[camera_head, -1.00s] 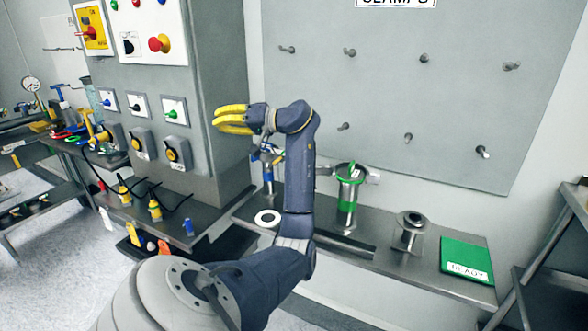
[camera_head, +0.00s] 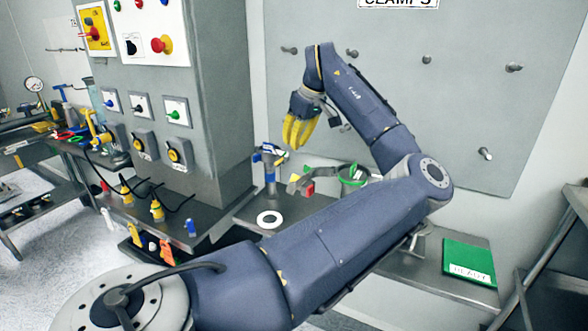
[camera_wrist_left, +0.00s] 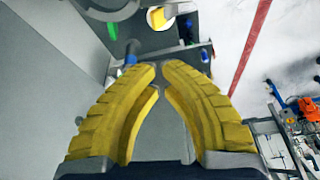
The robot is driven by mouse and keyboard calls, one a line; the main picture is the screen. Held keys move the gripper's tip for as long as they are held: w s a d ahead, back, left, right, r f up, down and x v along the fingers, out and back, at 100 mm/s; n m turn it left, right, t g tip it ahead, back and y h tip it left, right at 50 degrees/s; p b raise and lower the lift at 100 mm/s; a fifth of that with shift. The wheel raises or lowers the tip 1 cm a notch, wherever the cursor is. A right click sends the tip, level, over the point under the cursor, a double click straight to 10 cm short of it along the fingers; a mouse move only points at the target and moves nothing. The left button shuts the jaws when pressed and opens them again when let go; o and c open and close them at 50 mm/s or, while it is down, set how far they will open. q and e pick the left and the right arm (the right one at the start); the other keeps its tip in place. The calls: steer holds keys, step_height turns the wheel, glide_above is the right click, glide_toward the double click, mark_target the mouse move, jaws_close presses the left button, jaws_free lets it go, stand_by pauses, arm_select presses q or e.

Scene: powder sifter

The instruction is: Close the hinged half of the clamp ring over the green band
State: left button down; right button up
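My left gripper (camera_head: 298,130) points down in the head view, above and left of the clamp ring. Its yellow fingers also show in the left wrist view (camera_wrist_left: 160,70), tips together with nothing between them. The grey clamp ring (camera_head: 325,170) is around the top of the metal tube; a part of it reaches out left, near a red piece (camera_head: 309,188). Green (camera_head: 352,175) shows inside the ring. My left forearm hides the tube below, so the lower green band is hidden. My right gripper is not in view.
A blue-topped post (camera_head: 269,160) stands left of the clamp, with a white ring (camera_head: 269,219) flat on the bench. A green READY mat (camera_head: 469,262) lies at the right. The grey control cabinet (camera_head: 225,100) rises at the left, and a peg board (camera_head: 460,90) behind.

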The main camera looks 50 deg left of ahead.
mark_target(295, 176)
arm_select(q)
steer(key=f, duration=0.9)
steer(key=shift+a+f, duration=0.1)
steer(key=shift+a, duration=0.2)
steer(key=shift+w+d, duration=0.2)
steer(key=shift+d, duration=0.55)
steer(key=shift+s, duration=0.1)
